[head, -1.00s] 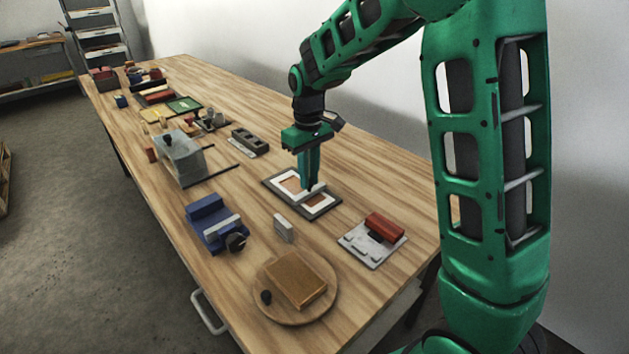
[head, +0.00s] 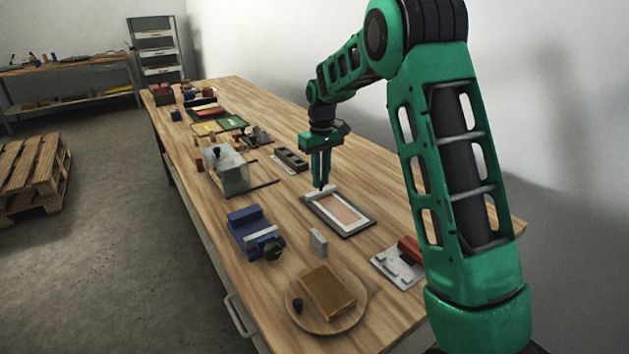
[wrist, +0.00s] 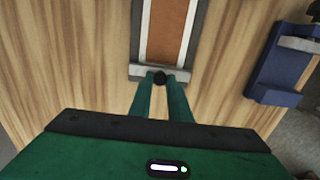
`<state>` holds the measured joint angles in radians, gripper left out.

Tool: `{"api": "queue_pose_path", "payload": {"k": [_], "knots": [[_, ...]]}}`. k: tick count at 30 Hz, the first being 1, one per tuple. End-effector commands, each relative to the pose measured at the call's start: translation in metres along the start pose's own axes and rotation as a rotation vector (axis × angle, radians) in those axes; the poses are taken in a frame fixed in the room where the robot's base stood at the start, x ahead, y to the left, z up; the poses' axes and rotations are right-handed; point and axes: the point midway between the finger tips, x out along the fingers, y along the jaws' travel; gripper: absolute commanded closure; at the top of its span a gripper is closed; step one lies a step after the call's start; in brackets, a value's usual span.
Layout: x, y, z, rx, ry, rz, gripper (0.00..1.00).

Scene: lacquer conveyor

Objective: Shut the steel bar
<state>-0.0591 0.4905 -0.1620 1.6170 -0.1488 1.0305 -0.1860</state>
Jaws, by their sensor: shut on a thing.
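The steel bar (head: 311,194) is a pale grey strip lying across the far end of a flat frame (head: 349,234) with a dark edge and white border. An orange-brown panel (head: 341,209) shows inside the frame on one side of the bar only. My gripper (head: 321,184) points down over the bar. In the wrist view the bar (wrist: 184,77) crosses the near end of the panel (wrist: 165,30). My gripper's fingers (wrist: 160,79) are closed around a small black knob at the bar's middle. The fingers hide part of the knob and bar.
A dark grey slotted block (head: 290,160) stands just beyond the frame. A blue vise (head: 252,230), a small white block (head: 318,241), a round board (head: 350,318) with a brown block, and a red-handled plate (head: 398,268) lie nearer. Bare wood surrounds the frame.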

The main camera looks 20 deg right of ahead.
Motion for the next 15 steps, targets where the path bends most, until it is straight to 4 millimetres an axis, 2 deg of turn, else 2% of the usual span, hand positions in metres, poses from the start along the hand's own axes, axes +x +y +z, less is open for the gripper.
{"api": "queue_pose_path", "payload": {"k": [7, 8, 10, 15], "knots": [[-0.0030, 0.0027, -0.0057, 0.001, 0.019, 0.005, 1.00], [-0.0032, 0.0028, -0.0058, 0.001, 0.020, 0.005, 0.81], [-0.0032, 0.0028, -0.0054, 0.001, 0.018, 0.004, 0.65], [-0.0024, 0.0023, -0.0037, 0.000, 0.014, 0.003, 0.65]]}}
